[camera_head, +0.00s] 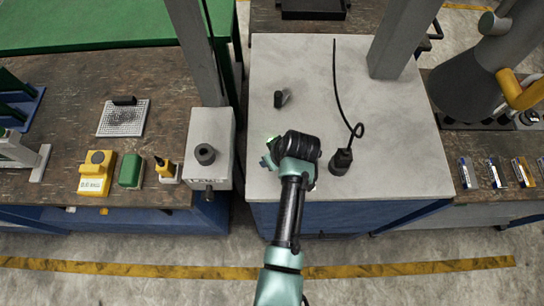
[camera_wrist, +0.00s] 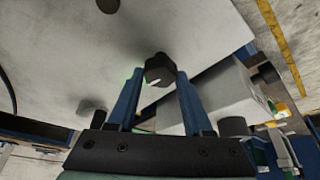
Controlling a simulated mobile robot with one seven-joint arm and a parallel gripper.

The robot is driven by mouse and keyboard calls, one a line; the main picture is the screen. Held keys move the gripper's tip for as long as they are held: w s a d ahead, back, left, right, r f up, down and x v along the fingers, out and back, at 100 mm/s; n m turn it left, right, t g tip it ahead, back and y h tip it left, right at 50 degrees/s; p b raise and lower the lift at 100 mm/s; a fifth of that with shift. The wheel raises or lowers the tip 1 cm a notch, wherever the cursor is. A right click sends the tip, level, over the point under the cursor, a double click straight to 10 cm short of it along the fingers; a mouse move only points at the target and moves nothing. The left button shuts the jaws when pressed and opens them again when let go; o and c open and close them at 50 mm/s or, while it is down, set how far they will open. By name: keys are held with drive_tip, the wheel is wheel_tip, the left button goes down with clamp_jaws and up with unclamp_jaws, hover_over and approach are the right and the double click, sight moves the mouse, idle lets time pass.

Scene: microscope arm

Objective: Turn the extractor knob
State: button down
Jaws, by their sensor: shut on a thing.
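The black knob (camera_wrist: 160,67), with a white line on its face, shows between my fingertips in the wrist view. I take it to be the extractor knob. My gripper (camera_wrist: 159,76) has one blue finger on each side of it and is shut on it. In the head view, my gripper (camera_head: 270,158) is above the front left of the pale grey worktop (camera_head: 385,140). There my wrist and fingers hide the knob.
A grey box with a round black knob (camera_head: 205,154) stands just left of my gripper. A black corded tool (camera_head: 341,161) stands to its right. A small black item (camera_head: 279,99) stands behind. The worktop's back right is mostly clear before a grey post (camera_head: 400,40).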

drive_tip(key=shift+w+d+n+y+b, duration=0.1)
drive_tip(key=shift+n+y+b, duration=0.25)
drive_tip(key=shift+n, duration=0.75)
drive_tip(key=shift+g, duration=0.4)
drive_tip(key=shift+c, duration=1.5)
unclamp_jaws()
drive_tip(key=shift+r, duration=0.15)
drive_tip(key=b+v, duration=0.2)
drive_tip(key=v, duration=1)
drive_tip(key=shift+s+r, duration=0.2)
drive_tip(key=shift+r, duration=0.15)
